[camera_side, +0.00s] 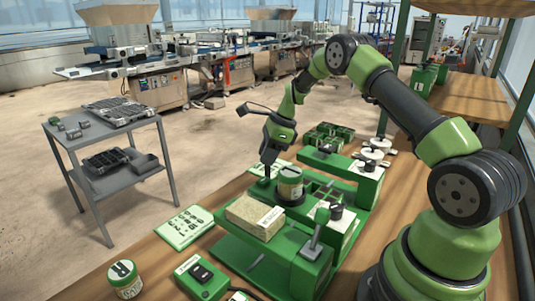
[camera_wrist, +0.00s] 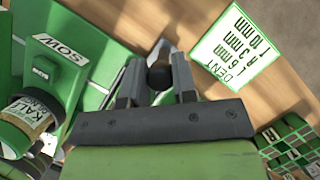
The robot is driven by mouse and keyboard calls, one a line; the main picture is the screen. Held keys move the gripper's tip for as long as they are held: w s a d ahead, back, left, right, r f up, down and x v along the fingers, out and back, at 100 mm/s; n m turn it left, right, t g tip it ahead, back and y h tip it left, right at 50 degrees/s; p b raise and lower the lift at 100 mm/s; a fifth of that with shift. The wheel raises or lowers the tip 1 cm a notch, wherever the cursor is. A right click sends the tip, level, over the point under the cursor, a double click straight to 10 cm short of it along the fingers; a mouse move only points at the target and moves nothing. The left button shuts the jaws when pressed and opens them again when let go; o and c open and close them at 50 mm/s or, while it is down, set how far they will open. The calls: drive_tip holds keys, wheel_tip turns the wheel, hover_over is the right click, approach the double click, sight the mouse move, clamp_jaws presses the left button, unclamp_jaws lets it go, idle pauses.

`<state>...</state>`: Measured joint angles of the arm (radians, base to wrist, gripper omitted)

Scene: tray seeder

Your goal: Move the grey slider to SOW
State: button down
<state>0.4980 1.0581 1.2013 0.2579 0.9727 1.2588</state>
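My gripper (camera_side: 266,173) points down at the far left end of the green seeder (camera_side: 236,252), left of a labelled jar (camera_side: 290,186). In the wrist view a dark round knob (camera_wrist: 160,77) sits between my two fingers, with a grey piece (camera_wrist: 164,48) just beyond it. This may be the grey slider, but I cannot tell for sure. The fingers look close to the knob; contact is unclear. A white SOW label (camera_wrist: 60,47) is on the green body, to the left of my fingers. In the side view the slider is not clearly visible.
A card with DENT and mm sizes (camera_wrist: 232,45) lies on the wooden bench right of my fingers. The jar (camera_wrist: 32,122) stands on the left.

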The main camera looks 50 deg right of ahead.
drive_tip(key=a, duration=1)
drive_tip(key=c, duration=0.9)
unclamp_jaws()
drive_tip(key=shift+c, duration=0.2)
drive_tip(key=shift+r, duration=0.1)
drive_tip(key=v, duration=1)
